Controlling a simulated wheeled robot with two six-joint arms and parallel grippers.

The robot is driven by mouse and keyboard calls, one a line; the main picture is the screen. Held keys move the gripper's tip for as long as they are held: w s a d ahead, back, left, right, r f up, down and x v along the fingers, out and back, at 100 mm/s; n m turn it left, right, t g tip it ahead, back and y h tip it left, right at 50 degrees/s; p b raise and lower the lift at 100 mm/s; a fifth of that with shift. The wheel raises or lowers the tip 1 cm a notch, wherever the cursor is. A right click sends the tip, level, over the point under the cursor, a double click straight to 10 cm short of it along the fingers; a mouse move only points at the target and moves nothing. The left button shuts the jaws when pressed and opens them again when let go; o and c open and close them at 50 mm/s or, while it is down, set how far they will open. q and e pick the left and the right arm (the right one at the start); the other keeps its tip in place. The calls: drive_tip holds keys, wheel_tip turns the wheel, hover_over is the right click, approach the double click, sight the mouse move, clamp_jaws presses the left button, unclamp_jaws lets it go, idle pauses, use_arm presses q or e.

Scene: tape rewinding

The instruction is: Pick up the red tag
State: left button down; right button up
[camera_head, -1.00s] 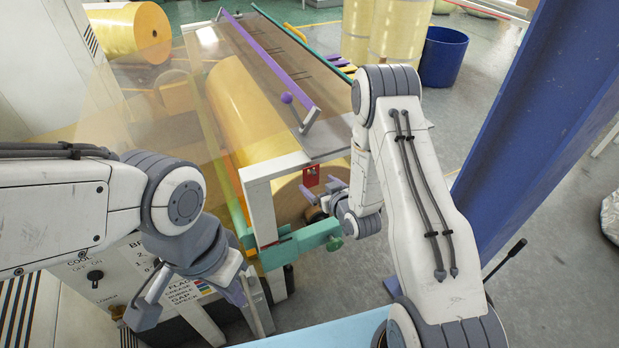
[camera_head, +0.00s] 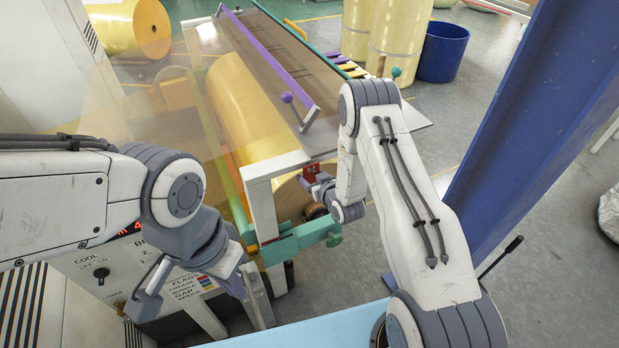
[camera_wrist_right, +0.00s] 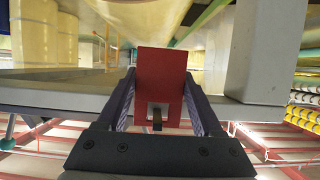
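The red tag (camera_head: 311,173) hangs near the corner of the machine's white end frame. In the right wrist view the red tag (camera_wrist_right: 161,80) fills most of the space between my right fingers, with a dark slot low in it. My right gripper (camera_head: 314,187) is at the tag, and its fingers (camera_wrist_right: 161,95) stand apart on either side of it. Narrow gaps show beside the tag's lower part; contact near the fingertips is unclear. My left gripper (camera_head: 192,303) is open and empty at lower left, before the control panel.
A yellow film roll (camera_head: 247,110) lies in the machine behind the tag. A green bar (camera_head: 300,240) with a round knob juts out just below my right gripper. A blue post (camera_head: 540,130) stands at right. A purple bar (camera_head: 265,60) crosses the machine's top.

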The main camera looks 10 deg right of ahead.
drive_tip(key=shift+c, duration=0.9)
